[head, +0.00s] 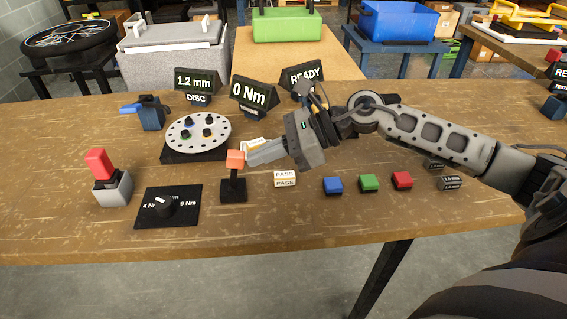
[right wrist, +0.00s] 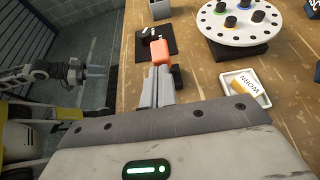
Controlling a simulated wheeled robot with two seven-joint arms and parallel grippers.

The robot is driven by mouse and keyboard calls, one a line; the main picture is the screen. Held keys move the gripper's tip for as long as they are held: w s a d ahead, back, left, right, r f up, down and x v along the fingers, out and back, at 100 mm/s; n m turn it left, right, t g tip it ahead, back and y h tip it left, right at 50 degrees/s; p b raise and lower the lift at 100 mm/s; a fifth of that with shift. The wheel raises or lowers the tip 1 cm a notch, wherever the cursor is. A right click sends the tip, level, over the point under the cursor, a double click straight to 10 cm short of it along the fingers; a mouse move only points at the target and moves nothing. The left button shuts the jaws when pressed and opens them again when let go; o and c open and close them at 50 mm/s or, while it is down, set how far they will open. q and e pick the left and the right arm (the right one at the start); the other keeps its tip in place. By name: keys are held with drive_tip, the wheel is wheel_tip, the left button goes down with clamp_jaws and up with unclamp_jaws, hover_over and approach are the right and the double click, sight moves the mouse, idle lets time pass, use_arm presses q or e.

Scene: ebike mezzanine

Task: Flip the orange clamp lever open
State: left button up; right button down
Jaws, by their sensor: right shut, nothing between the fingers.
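The orange clamp lever (head: 235,160) stands upright on a black stem and a small black base (head: 233,191) near the middle of the bench. It also shows in the right wrist view (right wrist: 161,51), straight beyond my fingertips. My right gripper (head: 250,158) is shut and empty, its fingertips just right of the orange block in the head view. In the right wrist view the shut fingers (right wrist: 158,80) point at the block; I cannot tell whether they touch it. My left gripper (right wrist: 97,73) shows small in the right wrist view, off the bench, its fingers apart.
A dial plate (head: 168,207) and a red-topped grey block (head: 112,186) stand left of the lever. A white perforated disc (head: 198,133) is behind it. PASS labels (head: 285,179) and blue, green and red buttons (head: 369,182) lie to its right. The front bench strip is clear.

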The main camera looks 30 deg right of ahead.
sight(238, 155)
drive_tip(key=shift+w+a+r+b, duration=0.15)
drive_tip(key=shift+w+a+r, duration=0.2)
drive_tip(key=shift+a, duration=0.2)
drive_tip(key=shift+w+a+r+b, duration=0.2)
drive_tip(key=shift+a+r, duration=0.15)
drive_tip(key=shift+a, duration=0.2)
drive_tip(key=shift+w+a+r, duration=0.15)
drive_tip(key=shift+w+a, duration=0.1)
drive_tip(key=shift+a, duration=0.25)
drive_tip(key=shift+w+a+r, duration=0.15)
drive_tip(key=shift+w+a, duration=0.05)
drive_tip(key=shift+a, duration=0.25)
use_arm(q)
drive_tip(key=shift+d+f, duration=0.15)
drive_tip(key=shift+f, duration=0.05)
drive_tip(key=shift+r, duration=0.1)
use_arm(e)
drive_tip(key=shift+d+r, duration=0.1)
drive_tip(key=shift+r+p, duration=0.3)
drive_tip(key=shift+r, duration=0.45)
use_arm(q)
drive_tip(key=shift+r, duration=0.4)
